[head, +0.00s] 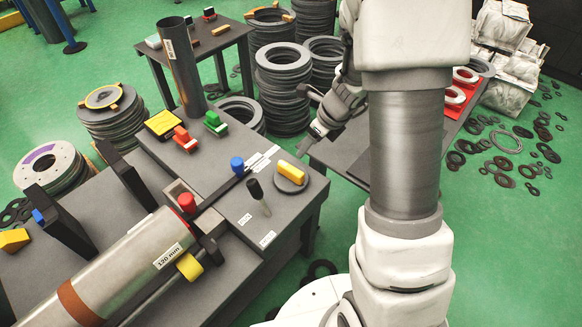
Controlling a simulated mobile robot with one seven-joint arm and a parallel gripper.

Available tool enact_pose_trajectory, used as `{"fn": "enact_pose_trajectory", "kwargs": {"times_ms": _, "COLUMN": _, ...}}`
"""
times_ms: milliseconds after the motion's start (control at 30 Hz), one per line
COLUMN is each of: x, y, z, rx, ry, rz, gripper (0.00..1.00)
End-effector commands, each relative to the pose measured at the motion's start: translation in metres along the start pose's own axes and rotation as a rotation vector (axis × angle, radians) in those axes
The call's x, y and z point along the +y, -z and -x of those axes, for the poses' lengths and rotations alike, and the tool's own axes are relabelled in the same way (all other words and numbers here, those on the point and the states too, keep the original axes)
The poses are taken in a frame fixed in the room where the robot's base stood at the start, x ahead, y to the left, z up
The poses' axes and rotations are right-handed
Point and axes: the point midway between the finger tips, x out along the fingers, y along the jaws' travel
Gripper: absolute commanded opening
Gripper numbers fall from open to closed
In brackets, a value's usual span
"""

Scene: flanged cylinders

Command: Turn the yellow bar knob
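The yellow bar knob (292,171) sits on a round dark disc (290,183) near the right end of the dark workbench. The bar lies slanted, from upper left to lower right. My gripper (311,141) hangs behind and to the upper right of the knob in the head view, apart from it. Its fingers point down toward the lower left. The fingers are small and dark here, so the gap between them cannot be made out. Nothing is seen held in it.
A black-handled lever (257,194) and a blue knob (237,165) stand left of the yellow knob. A large metal cylinder (120,268) lies on the bench. Red and green clamps (214,122) sit farther back. Stacks of grey rings (284,80) stand behind.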

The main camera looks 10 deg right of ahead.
Motion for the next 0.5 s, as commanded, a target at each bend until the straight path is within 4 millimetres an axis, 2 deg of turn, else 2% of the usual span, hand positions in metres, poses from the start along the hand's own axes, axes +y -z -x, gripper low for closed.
{"fn": "enact_pose_trajectory", "kwargs": {"times_ms": 33, "x": 0.000, "y": 0.002, "z": -0.013, "rx": 0.001, "ry": -0.002, "rz": 0.000, "gripper": 0.62}}
{"fn": "enact_pose_trajectory", "kwargs": {"times_ms": 500, "x": 0.001, "y": 0.003, "z": -0.116, "rx": 0.002, "ry": -0.002, "rz": 0.004, "gripper": 0.62}}
